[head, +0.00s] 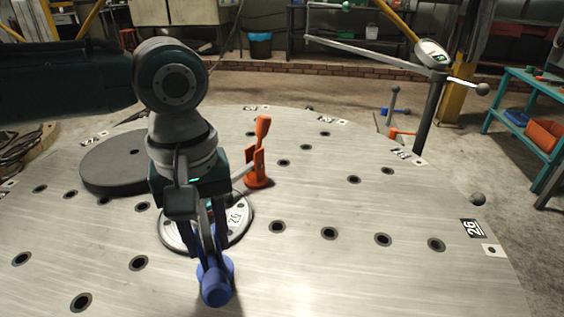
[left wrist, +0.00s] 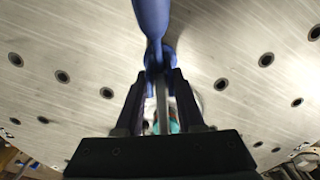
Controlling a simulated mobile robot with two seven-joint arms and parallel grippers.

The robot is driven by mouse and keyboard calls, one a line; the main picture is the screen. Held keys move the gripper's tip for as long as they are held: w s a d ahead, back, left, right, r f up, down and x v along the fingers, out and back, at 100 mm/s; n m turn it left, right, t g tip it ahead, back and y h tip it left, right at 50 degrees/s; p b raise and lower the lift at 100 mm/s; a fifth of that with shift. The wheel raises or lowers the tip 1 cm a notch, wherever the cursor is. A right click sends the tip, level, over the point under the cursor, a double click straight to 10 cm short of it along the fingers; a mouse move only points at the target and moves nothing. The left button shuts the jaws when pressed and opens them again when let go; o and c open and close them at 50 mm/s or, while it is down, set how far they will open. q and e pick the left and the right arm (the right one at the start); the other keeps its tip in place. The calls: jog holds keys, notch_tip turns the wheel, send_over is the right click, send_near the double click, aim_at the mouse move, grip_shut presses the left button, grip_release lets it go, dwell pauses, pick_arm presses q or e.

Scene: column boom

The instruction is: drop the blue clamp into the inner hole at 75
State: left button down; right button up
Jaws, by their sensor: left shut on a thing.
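My left gripper (head: 208,250) points down over the round metal table (head: 330,285) and is shut on the blue clamp (head: 216,287). In the left wrist view the blue clamp (left wrist: 152,18) sticks out past the fingers (left wrist: 160,85). Whether its lower end touches the table I cannot tell. The table has rings of dark holes, such as one in front of the gripper (head: 81,302) and one to its right (head: 277,227). A label at the right edge (head: 473,228) seems to read 26. No label reading 75 is legible, so the hole at 75 cannot be picked out. My right gripper is out of view.
An orange clamp (head: 257,168) stands upright behind the gripper. A numbered light disc (head: 240,215) lies partly behind my arm, and a dark round disc (head: 105,170) lies to the left. A dark post (head: 430,115) with a boom stands beyond the right edge. The table's front right is clear.

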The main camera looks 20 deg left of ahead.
pick_arm(q)
jog(key=shift+f+b, duration=0.3)
jog(key=shift+f, duration=0.3)
jog(key=shift+f, duration=0.25)
jog(key=c, duration=0.8)
grip_release()
jog(key=shift+r+p, duration=3.75)
jog(key=shift+p, duration=0.95)
